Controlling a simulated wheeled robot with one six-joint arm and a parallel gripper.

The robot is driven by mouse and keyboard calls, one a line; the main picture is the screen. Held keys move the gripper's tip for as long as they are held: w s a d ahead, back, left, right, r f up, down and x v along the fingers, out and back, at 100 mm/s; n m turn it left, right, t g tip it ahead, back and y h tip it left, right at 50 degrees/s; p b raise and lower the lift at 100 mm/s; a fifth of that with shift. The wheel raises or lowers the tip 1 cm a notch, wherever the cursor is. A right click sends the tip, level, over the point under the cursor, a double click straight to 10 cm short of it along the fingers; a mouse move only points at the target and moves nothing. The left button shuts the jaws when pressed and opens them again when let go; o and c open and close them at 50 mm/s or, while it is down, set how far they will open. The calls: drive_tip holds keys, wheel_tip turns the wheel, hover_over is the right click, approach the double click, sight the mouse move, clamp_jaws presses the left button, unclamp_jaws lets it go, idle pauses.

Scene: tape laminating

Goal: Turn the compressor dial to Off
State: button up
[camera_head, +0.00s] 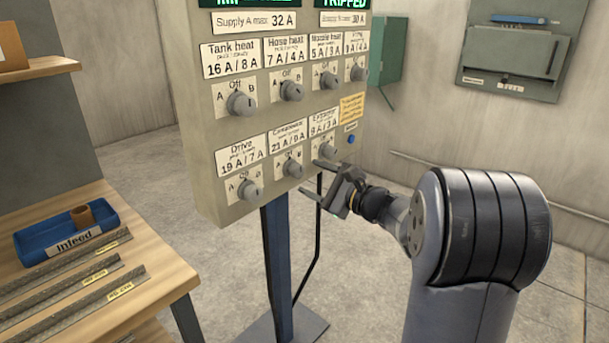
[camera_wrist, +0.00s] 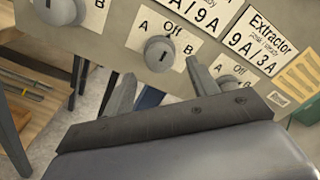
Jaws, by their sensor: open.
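The compressor dial (camera_head: 292,168) is a round grey knob in the middle of the panel's lower row, under the "Compressor 23 A / 9 A" label (camera_head: 288,138). In the wrist view the compressor dial (camera_wrist: 157,53) has A at left, Off above and B at right. A short dark mark on its face runs roughly up and down; I cannot tell for sure which setting it points to. My gripper (camera_head: 311,177) is open and empty in front of the panel's lower right. In the wrist view its fingers (camera_wrist: 160,72) stand apart, just below and either side of the dial.
The extractor dial (camera_head: 326,150) is close on the right and the drive dial (camera_head: 249,189) on the left. Several more dials form the upper row. A green "TRIPPED" display (camera_head: 344,4) sits above. A workbench (camera_head: 160,262) with a blue Infeed tray (camera_head: 32,251) stands at left.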

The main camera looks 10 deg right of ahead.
sight(301, 173)
drive_tip(key=v, duration=0.6)
drive_tip(key=shift+s+d, duration=0.2)
drive_tip(key=shift+s, duration=0.1)
drive_tip(key=shift+w, duration=0.1)
drive_tip(key=x, duration=1)
drive_tip(key=shift+w+a, duration=0.15)
drive_tip(key=shift+a, duration=0.05)
drive_tip(key=shift+w+a+r, duration=0.1)
drive_tip(key=shift+w, duration=0.1)
drive_tip(key=shift+s+p, duration=0.1)
drive_tip(key=shift+p, duration=0.35)
drive_tip(key=shift+b, duration=0.35)
